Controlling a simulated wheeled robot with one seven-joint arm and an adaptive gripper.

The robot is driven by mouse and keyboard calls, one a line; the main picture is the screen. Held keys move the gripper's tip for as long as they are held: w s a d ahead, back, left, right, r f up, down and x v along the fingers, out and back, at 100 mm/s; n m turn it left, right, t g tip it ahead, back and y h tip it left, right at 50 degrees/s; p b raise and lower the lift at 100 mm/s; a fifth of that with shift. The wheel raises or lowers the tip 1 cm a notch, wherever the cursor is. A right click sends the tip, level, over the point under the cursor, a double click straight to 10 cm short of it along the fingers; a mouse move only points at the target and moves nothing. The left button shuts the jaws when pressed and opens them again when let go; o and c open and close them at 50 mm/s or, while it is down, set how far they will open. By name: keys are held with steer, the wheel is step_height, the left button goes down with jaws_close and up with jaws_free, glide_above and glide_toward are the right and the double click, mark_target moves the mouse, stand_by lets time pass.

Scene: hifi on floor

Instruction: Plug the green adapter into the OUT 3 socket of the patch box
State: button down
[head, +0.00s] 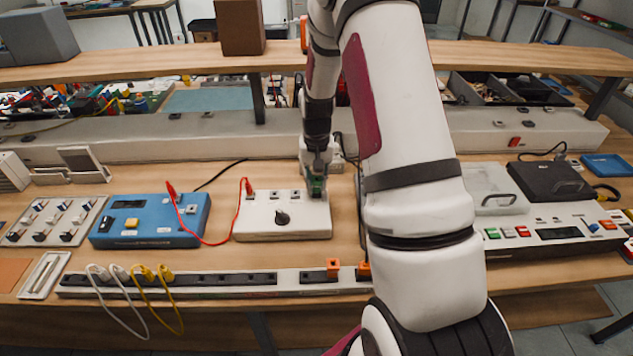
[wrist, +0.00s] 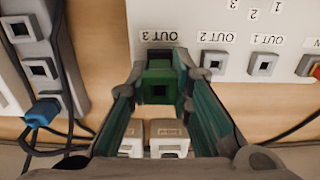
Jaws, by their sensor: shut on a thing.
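The patch box (head: 262,222) is a white box with a black knob, lying on the bench. In the wrist view its panel (wrist: 232,22) has sockets labelled OUT 1, OUT 2 and OUT 3. My gripper (wrist: 155,90) is shut on the green adapter (wrist: 158,86), a small block with a dark square opening. The adapter is right at the OUT 3 label and covers that socket. I cannot tell whether it is seated in the socket or just above it. In the head view the adapter (head: 316,187) is at the box's far right corner.
Bare OUT 2 (wrist: 214,62) and OUT 1 (wrist: 263,64) sockets lie to the right. A red plug (wrist: 314,66) with cable is beyond them. A blue plug (wrist: 42,112) and cables lie left. Two pale blocks (wrist: 168,138) show between the fingers.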

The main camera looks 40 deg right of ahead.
stand_by(0.9)
steer(key=c, duration=1.4)
jaws_free()
steer(key=shift+o, duration=0.2)
step_height(320, 180, up, 17)
steer(key=p, duration=0.1)
steer(key=shift+p, duration=0.4)
